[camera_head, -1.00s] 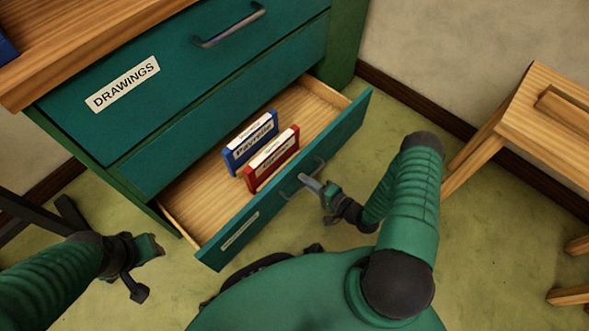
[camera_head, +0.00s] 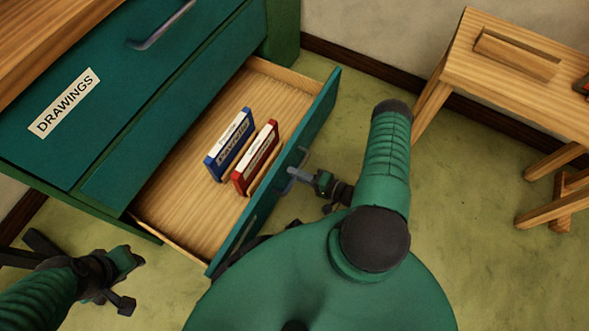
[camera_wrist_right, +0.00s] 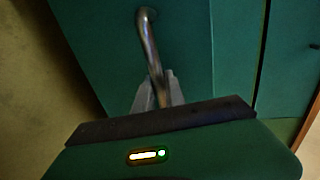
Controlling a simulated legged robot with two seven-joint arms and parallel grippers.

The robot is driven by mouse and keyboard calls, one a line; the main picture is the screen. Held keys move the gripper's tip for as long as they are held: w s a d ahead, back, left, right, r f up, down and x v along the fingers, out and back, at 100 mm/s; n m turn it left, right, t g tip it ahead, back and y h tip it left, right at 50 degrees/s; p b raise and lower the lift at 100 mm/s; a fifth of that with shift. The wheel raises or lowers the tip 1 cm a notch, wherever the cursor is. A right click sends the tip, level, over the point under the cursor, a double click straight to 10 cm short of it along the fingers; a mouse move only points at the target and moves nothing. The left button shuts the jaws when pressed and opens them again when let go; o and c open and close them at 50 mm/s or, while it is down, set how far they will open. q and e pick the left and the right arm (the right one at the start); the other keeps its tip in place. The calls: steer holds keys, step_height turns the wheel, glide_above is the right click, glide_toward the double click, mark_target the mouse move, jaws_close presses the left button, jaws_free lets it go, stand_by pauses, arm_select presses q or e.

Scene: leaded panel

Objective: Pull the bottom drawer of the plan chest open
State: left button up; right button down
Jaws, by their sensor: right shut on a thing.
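The green plan chest (camera_head: 190,95) stands at the upper left in the head view, with a label reading DRAWINGS on its upper drawer. Its bottom drawer (camera_head: 185,205) is pulled well out, showing a wooden inside. A blue box (camera_head: 228,147) and a red box (camera_head: 256,160) stand in it. My right gripper (camera_head: 297,174) is at the drawer front, shut on the metal drawer handle (camera_wrist_right: 150,45), which also shows between the fingers in the right wrist view. My left gripper (camera_head: 128,280) is at the lower left, away from the chest; its fingers are not clear.
A wooden bench (camera_head: 515,75) stands at the upper right with a wooden block on it. The chest's wooden top (camera_head: 60,40) is at the upper left. The green floor (camera_head: 440,200) between bench and drawer is clear.

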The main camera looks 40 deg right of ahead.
steer(key=shift+s+f, duration=0.1)
steer(key=shift+f, duration=0.1)
steer(key=c, duration=1.4)
jaws_free()
steer(key=shift+r, duration=0.1)
steer(key=p+v, duration=0.5)
steer(key=v, duration=1.1)
steer(key=shift+s, duration=0.35)
steer(key=shift+d, duration=0.15)
